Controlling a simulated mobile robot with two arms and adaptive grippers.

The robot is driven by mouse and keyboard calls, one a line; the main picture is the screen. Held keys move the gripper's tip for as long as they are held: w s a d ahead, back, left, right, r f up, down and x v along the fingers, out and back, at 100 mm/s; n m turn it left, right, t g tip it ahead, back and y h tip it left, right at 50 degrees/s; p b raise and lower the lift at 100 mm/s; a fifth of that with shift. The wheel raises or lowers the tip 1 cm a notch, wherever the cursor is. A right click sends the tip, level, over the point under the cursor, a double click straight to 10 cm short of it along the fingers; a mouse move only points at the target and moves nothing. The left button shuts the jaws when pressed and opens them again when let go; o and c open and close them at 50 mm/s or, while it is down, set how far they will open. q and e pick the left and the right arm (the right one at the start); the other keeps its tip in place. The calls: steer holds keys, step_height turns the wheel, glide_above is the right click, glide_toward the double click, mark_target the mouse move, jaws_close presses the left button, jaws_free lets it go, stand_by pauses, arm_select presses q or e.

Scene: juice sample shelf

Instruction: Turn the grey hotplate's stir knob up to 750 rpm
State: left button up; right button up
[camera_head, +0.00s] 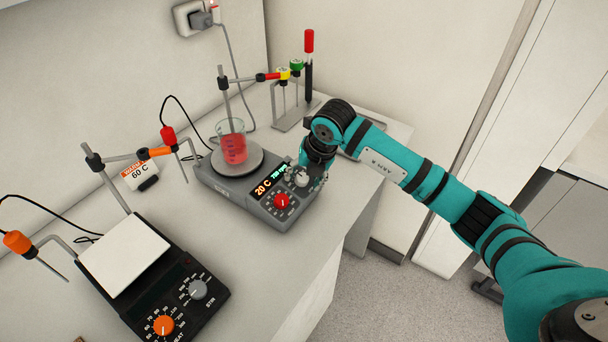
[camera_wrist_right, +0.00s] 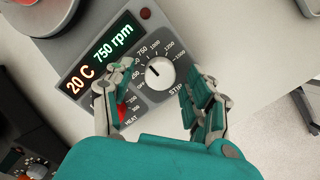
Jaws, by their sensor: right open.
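The grey hotplate (camera_head: 228,188) stands on the bench with a beaker of red liquid (camera_head: 233,147) on its round plate. Its display (camera_wrist_right: 101,52) reads 20 C and 750 rpm. The light grey stir knob (camera_wrist_right: 158,74) sits on a dial marked up to 1500; its mark points to the upper left, towards 750. My right gripper (camera_wrist_right: 163,80) is open, with one finger on each side of the stir knob; gaps show between the fingers and the knob. In the head view my right gripper (camera_head: 312,175) is at the hotplate's front right corner. My left gripper is out of view.
The red heat knob (camera_head: 282,202) is beside the stir knob, partly behind a finger in the wrist view. A black hotplate (camera_head: 198,312) with an orange knob stands at front left. A small 60 C sign (camera_head: 140,172) and clamp stands are behind. The bench edge is close in front.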

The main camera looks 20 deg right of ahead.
steer(key=v, duration=1.2)
steer(key=shift+a, duration=0.1)
